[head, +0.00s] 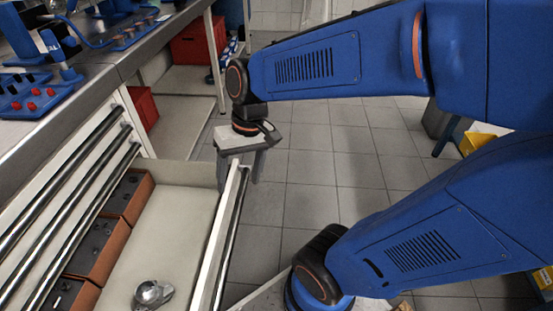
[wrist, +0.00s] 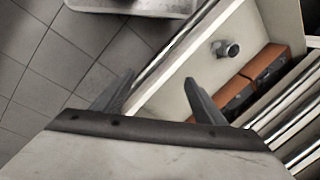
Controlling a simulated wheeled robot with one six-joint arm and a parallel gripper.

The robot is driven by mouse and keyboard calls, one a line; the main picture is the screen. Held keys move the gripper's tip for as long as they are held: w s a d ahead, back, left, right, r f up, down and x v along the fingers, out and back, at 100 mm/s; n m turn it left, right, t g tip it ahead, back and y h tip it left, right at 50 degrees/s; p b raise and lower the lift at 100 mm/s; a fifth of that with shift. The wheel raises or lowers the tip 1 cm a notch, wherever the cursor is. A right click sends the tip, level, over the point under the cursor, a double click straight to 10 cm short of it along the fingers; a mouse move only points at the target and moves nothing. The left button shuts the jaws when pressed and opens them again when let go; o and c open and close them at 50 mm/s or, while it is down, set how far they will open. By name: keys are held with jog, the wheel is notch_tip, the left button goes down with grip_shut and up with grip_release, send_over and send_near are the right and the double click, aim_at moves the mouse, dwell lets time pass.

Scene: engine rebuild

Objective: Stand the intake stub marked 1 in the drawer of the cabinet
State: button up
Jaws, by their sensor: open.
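The cabinet's drawer (head: 180,228) is pulled open, and its pale floor and front wall show in both views. A grey metal piece with a round opening (head: 150,292), which looks like an intake stub, is in the drawer; it also shows in the wrist view (wrist: 226,48). I cannot read a mark on it, and its lower part is cut off in the head view. My gripper (wrist: 158,82) is open and empty. In the head view, my gripper (head: 258,168) hangs at the far end of the drawer front, apart from the metal piece.
Brown boxes (head: 128,195) with dark contents line the cabinet side of the drawer. The worktop (head: 75,100) above carries blue fixtures with red parts (head: 30,98). Red crates (head: 198,42) sit on shelves behind. The drawer floor beside the boxes is mostly clear.

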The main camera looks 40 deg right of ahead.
jog(key=s+d+r+n+t+h, duration=0.1)
jog(key=s+d+r+t, duration=0.3)
jog(key=d, duration=0.4)
jog(key=shift+s+r+t+h, duration=0.15)
jog(key=shift+r+t+h, duration=0.15)
jog(key=shift+r+h, duration=0.35)
